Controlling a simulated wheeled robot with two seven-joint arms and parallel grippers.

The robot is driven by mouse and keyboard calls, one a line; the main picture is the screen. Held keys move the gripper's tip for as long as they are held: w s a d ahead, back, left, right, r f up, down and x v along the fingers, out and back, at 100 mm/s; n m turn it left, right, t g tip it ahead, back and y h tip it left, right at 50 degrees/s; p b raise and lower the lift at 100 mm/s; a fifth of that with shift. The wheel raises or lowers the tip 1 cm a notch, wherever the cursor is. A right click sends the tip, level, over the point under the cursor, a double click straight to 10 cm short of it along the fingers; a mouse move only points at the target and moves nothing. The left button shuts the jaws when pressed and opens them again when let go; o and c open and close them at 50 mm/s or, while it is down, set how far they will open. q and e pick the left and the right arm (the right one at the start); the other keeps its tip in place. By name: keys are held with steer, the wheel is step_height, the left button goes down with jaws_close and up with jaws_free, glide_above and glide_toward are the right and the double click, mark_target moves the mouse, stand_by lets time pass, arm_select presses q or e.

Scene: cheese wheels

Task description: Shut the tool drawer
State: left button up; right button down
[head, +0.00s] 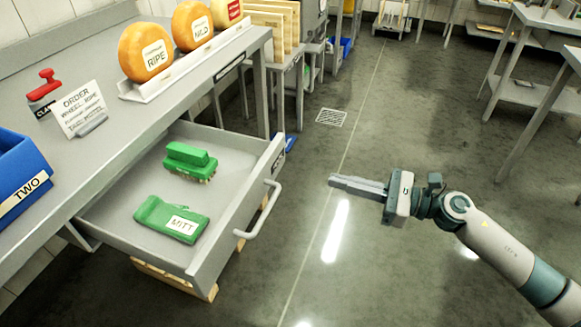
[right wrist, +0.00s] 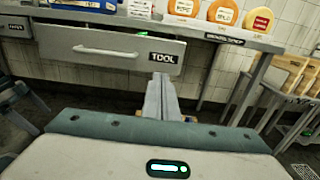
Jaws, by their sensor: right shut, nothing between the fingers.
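The tool drawer (head: 228,170) is pulled far out from under the grey bench in the head view. A green mitt (head: 172,219) and a green brush (head: 190,160) lie inside it. Its front carries a pale bar handle (head: 265,212). In the right wrist view the drawer front (right wrist: 112,48) shows a black "TOOL" label and the handle (right wrist: 105,52). My right gripper (head: 333,181) is shut and empty, to the right of the drawer front and apart from it, fingers pointing towards it. The fingers (right wrist: 161,78) appear below the label in the wrist view. My left gripper is not in view.
The bench (head: 115,112) bears cheese wheels on a white rack (head: 190,62), an order card (head: 80,108), a red-handled stamp (head: 44,88) and a blue bin (head: 22,170). The floor (head: 400,120) between drawer and gripper is clear. Grey tables stand at right.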

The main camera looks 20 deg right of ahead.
steer(key=p, duration=0.3)
glide_toward(276, 165)
steer(key=x, duration=0.5)
steer(key=shift+r, duration=0.15)
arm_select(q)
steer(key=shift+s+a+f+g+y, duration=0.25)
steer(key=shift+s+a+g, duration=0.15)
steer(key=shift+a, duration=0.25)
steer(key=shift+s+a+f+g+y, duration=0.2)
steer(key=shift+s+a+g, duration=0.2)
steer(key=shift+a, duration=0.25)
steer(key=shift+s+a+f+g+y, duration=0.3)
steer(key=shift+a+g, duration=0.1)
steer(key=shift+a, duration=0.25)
arm_select(e)
steer(key=shift+w+a, duration=0.45)
steer(key=shift+a, duration=0.1)
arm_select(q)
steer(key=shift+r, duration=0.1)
arm_select(e)
steer(key=shift+a, duration=0.1)
